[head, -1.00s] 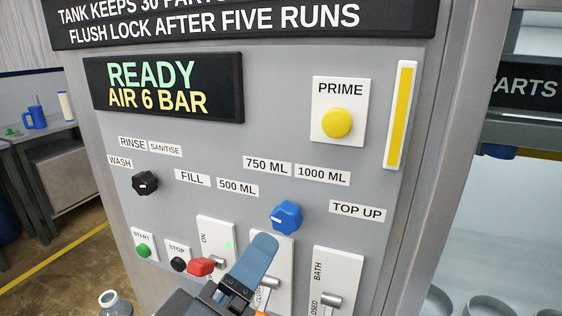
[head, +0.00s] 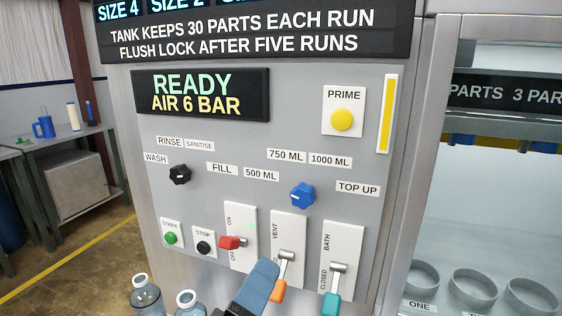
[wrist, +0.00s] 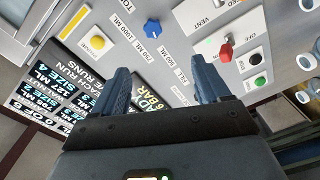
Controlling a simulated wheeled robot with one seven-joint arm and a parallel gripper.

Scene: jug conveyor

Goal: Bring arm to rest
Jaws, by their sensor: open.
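My gripper (head: 262,282) is at the lower middle of the head view, in front of the grey control panel (head: 320,150). Only one blue finger shows clearly there, overlapping the area beside the orange-handled lever (head: 278,291); whether it touches the lever is hard to tell. In the wrist view my gripper (wrist: 162,84) has its two blue fingers spread apart, with nothing between them but the panel behind. My arm behind the gripper is mostly below the head view.
The panel has a red lever (head: 230,242), a teal lever (head: 331,304), a black knob (head: 180,174), a blue knob (head: 302,195) and a yellow PRIME button (head: 342,120). Clear jugs (head: 146,296) stand lower left. Grey round holders (head: 475,284) sit at right. A side table (head: 60,143) stands left.

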